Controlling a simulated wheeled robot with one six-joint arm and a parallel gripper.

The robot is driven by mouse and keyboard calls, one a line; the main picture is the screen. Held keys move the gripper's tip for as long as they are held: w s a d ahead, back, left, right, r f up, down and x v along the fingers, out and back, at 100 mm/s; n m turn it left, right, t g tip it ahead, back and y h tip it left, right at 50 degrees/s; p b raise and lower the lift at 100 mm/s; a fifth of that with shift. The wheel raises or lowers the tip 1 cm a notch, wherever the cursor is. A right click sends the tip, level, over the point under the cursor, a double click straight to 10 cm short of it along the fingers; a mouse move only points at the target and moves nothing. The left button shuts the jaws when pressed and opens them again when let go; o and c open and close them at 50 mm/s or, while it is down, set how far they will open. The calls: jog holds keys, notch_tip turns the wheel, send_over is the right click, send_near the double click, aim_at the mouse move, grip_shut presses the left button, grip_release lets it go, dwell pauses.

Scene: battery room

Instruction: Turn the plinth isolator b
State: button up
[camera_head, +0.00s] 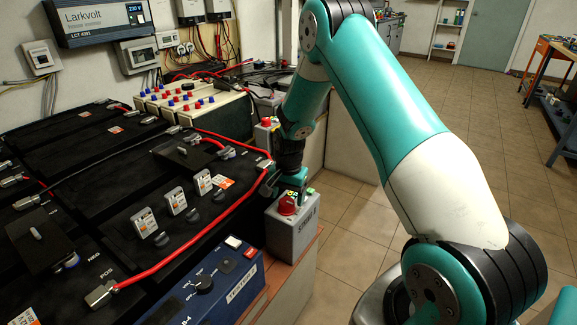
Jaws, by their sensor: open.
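A grey isolator box (292,234) with dark lettering, too small to read surely, stands upright at the front right end of the battery bench. A red knob (287,207) sits on its top, with a small yellow-green mark by it. My gripper (288,194) points down right above this knob, its teal body and dark wrist covering part of the view behind. It is open. I cannot tell whether its fingers are around the knob or just above it. A second grey box with a red knob (266,122) stands farther back, partly hidden by my arm.
Black batteries (95,185) with red cables (190,248) fill the left side, close to my gripper. A blue tester (215,285) lies in front. A cream unit with coloured terminals (195,105) stands behind. Tiled floor (350,215) is open at the right.

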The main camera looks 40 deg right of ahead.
aim_at(289, 201)
notch_tip(289, 201, up, 15)
jog(key=shift+s+f+p, duration=0.15)
jog(key=shift+p, duration=0.2)
dwell(0.3)
jog(key=s+a+r+n+y+p, duration=0.1)
jog(key=s+a+r+n+p, duration=0.2)
jog(key=s+a+r+n, duration=0.35)
jog(key=s+a+r+n+y+p, duration=0.1)
jog(key=s+a+r+n+p, duration=0.25)
jog(key=a+r, duration=0.6)
jog(key=s+a+r+n+y+p, duration=0.1)
jog(key=s+a+r+n, duration=0.2)
jog(key=s, duration=0.6)
jog(key=s+a+r+n+y+p, duration=0.1)
jog(key=s+a+r+n, duration=0.2)
jog(key=s, duration=0.6)
jog(key=a+n, duration=0.2)
jog(key=n, duration=0.1)
jog(key=shift+a, duration=0.3)
jog(key=shift+w+r, duration=0.1)
